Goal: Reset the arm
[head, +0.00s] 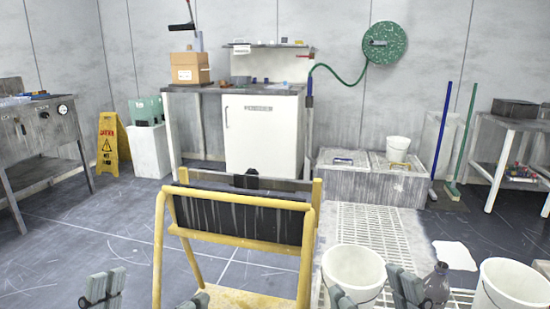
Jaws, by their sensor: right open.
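My right gripper (374,292) is at the bottom edge, right of the middle. Its grey fingers are apart, with part of a white bucket (354,262) showing behind and between them. Only the finger ends of both grippers show. The arms behind them are out of view.
A yellow frame with a black panel (240,221) stands in front of me. A grey bottle (437,283) and a second white bucket (517,283) stand at the lower right. A white cabinet (262,135) stands at the back. Open floor (90,235) lies at left.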

